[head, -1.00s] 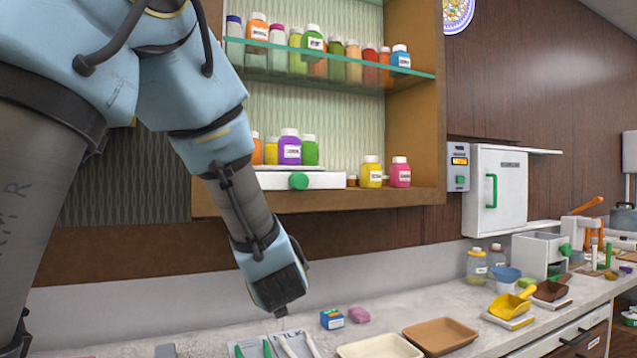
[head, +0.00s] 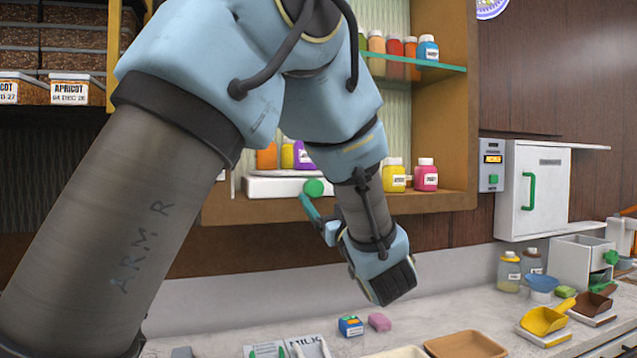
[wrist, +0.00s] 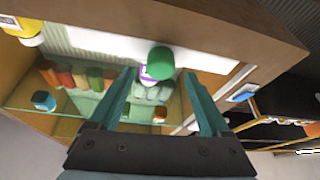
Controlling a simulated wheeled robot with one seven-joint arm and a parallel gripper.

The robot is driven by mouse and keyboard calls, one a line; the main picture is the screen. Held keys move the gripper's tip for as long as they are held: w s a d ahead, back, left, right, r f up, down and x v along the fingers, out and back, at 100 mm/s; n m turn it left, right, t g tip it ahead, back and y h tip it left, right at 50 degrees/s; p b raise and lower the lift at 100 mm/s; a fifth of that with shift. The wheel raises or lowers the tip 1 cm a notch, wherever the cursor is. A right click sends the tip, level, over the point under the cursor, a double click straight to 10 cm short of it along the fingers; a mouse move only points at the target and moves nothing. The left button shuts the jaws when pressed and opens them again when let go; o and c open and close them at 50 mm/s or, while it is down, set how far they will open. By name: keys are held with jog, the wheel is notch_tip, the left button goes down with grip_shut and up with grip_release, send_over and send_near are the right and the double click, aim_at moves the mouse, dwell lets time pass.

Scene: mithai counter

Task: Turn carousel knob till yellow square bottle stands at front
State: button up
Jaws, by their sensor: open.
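The white carousel base (head: 270,188) sits on the lower cabinet shelf with its round green knob (head: 313,187) on the front. Above it stand an orange bottle (head: 267,158), a partly hidden yellow bottle (head: 287,156) and a purple bottle (head: 304,158); my arm hides the rest. The purple one appears nearest the front; the yellow one's shape is unclear. My gripper (head: 308,202) is just below the knob, pointing up at it. In the wrist view, the open, empty fingers of my gripper (wrist: 160,88) have the knob (wrist: 161,63) ahead, between their tips in the picture; contact is unclear.
Another yellow bottle (head: 394,176) and a pink bottle (head: 425,176) stand on the shelf right of the carousel. A glass shelf (head: 440,68) with bottles is above. A small blue box (head: 350,325), a pink block (head: 380,321) and a brown tray (head: 465,345) lie on the counter below.

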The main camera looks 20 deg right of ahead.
aim_at(316, 191)
jog(key=shift+p+x, duration=0.55)
jog(key=shift+x, duration=1.1)
grip_shut()
